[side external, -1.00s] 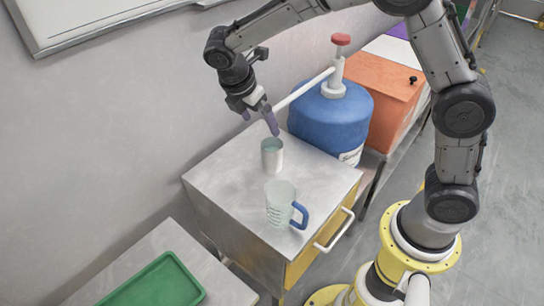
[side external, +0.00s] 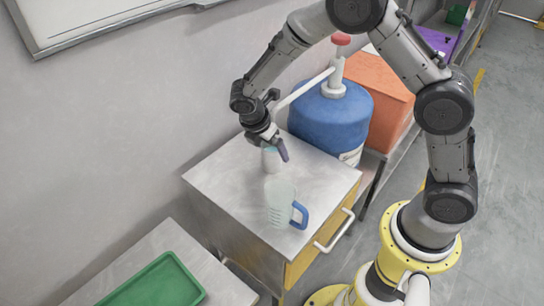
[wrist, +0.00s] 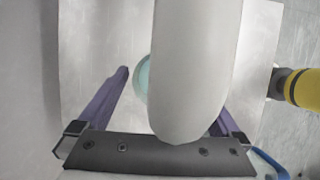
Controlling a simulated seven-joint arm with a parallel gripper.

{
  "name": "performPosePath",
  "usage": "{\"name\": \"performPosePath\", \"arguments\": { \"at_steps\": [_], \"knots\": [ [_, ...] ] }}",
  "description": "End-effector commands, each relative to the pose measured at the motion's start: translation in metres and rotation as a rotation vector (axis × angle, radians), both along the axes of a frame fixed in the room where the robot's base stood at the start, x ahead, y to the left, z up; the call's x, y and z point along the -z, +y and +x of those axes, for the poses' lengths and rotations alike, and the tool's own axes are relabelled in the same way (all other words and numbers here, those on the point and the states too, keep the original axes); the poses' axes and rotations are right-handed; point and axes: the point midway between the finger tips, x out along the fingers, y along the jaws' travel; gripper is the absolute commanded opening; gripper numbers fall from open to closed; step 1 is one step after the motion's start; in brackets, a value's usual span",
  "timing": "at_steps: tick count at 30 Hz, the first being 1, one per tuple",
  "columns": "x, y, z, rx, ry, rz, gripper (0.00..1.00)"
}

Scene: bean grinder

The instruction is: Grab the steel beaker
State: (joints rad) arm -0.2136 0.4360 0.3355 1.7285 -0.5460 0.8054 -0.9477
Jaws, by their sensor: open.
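The steel beaker (side external: 270,160) stands upright on the metal cabinet top in the side view. Its upper part is partly hidden by my gripper. In the wrist view, the fingers of my gripper (wrist: 172,100) are spread apart. A pale greenish curved edge of the beaker (wrist: 142,78) shows between them, mostly hidden by a pale rounded shape in the foreground. I cannot tell whether the fingers touch the beaker.
A clear measuring jug (side external: 280,203) with a blue handle stands close in front of the beaker. A blue drum (side external: 330,118) with a white pump is behind right, and an orange box (side external: 385,95) is beyond it. The cabinet top (side external: 225,178) is clear on the left.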

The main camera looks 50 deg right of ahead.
Motion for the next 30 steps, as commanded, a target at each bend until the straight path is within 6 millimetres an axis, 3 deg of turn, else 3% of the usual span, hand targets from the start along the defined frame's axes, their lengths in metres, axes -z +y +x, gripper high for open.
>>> {"name": "performPosePath", "arguments": {
  "at_steps": [4, 11, 14, 27, 30],
  "knots": [
    [0.0119, -0.005, -0.0002, 0.0, 0.0, 0.0, 1.0],
    [0.0131, -0.0054, -0.0001, 0.0, 0.0, 0.0, 1.0],
    [0.013, -0.0054, -0.0001, 0.0, 0.0, 0.0, 0.86],
    [0.0122, -0.0053, 0.0004, 0.0, -0.002, 0.0, 0.07],
    [0.0122, -0.0053, 0.0004, 0.0, -0.002, 0.0, 0.07]
  ]
}}
